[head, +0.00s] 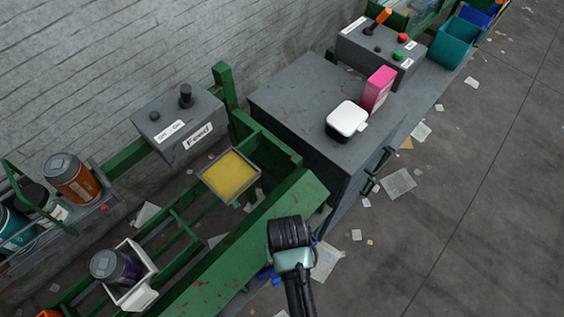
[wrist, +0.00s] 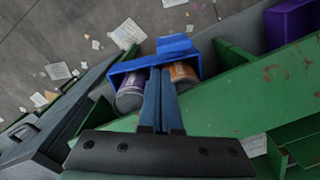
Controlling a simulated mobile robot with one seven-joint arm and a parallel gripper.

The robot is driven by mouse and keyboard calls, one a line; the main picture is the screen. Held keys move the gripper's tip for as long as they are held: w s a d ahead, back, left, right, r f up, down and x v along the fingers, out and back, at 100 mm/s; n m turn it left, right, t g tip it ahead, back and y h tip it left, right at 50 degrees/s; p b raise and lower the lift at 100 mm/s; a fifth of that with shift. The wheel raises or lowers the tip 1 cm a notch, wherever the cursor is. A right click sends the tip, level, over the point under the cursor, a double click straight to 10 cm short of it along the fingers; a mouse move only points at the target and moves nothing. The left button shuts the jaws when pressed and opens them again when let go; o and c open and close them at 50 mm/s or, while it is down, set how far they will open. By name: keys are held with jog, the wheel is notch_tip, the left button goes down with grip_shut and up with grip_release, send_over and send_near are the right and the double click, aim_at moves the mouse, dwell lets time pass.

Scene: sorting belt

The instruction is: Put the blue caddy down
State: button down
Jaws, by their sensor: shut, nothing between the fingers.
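The blue caddy (wrist: 184,43) is in the wrist view, just beyond my fingertips, with a purple grey-lidded cup (wrist: 130,95) and an orange cup (wrist: 183,74) in it. In the head view only a bit of blue (head: 265,275) shows beside my arm, likely the caddy. My gripper (wrist: 160,72) is shut, with nothing between its fingers. The fingers overlap the caddy's near side in the picture; I cannot tell whether they touch it. The caddy's underside is hidden. In the head view my gripper (head: 290,232) is by the green beam's front edge, its fingertips hidden.
A green beam (wrist: 215,100) runs beside the caddy, and a purple container (wrist: 290,25) stands at the upper right. The grey cabinet (head: 300,95) bears a white box (head: 347,119) and a pink box (head: 378,90). A white caddy (head: 140,295) is lower left. Papers litter the floor.

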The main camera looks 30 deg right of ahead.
notch_tip(320, 180, down, 8)
jog(key=b, duration=0.1)
dwell(0.4)
jog(key=shift+s+a+r+p, duration=0.1)
jog(key=shift+s+a+p, duration=0.1)
jog(key=shift+s+p, duration=0.7)
